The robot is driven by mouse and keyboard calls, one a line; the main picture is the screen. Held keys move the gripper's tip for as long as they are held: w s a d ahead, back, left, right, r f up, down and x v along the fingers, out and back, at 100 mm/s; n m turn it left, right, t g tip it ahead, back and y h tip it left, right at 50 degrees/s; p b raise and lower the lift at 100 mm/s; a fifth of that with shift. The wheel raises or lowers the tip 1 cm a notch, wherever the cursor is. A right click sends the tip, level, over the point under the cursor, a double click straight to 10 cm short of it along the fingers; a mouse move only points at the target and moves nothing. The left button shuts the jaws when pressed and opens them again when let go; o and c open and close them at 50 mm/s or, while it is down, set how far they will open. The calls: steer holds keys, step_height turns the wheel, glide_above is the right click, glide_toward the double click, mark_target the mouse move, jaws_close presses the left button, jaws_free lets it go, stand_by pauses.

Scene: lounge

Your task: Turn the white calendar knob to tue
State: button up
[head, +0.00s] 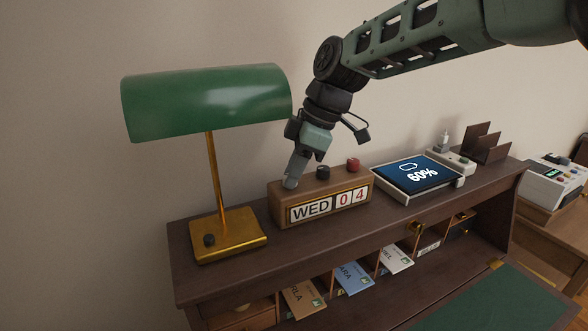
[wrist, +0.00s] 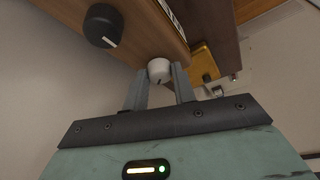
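The wooden calendar (head: 277,208) stands on the desk's top shelf, and its front reads WED 04. The white knob (wrist: 159,70) is at one end of the calendar's top, with a dark pointer mark on it. It shows between my two fingers in the wrist view, one on each side and seemingly touching. My gripper (head: 291,180) comes down from above at the calendar's left end and largely hides the white knob in the head view. A black knob (head: 323,172) and a red knob (head: 353,165) sit beside it; the black one also shows in the wrist view (wrist: 103,26).
A green-shaded brass lamp (head: 208,105) stands close on the left. Envelopes fill slots below the shelf. The wall is behind.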

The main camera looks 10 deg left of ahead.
steer(key=shift+n, duration=0.3)
steer(key=n+p, duration=0.1)
steer(key=n+g+p, duration=0.1)
steer(key=n, duration=0.1)
steer(key=shift+w+r+g+p, duration=0.15)
steer(key=shift+g+p, duration=0.15)
steer(key=shift+p, duration=0.1)
steer(key=shift+w+a+n+g+h+p, duration=0.1)
steer(key=shift+n+g+h+p, duration=0.2)
steer(key=shift+n+p, duration=0.65)
steer(key=shift+a+n+g+h+p, duration=0.15)
steer(key=shift+n+h+p, duration=0.35)
steer(key=shift+n, duration=0.65)
steer(key=shift+d, duration=0.1)
steer(key=o, duration=1)
steer(key=p+v, duration=0.2)
steer(key=v, duration=1.5)
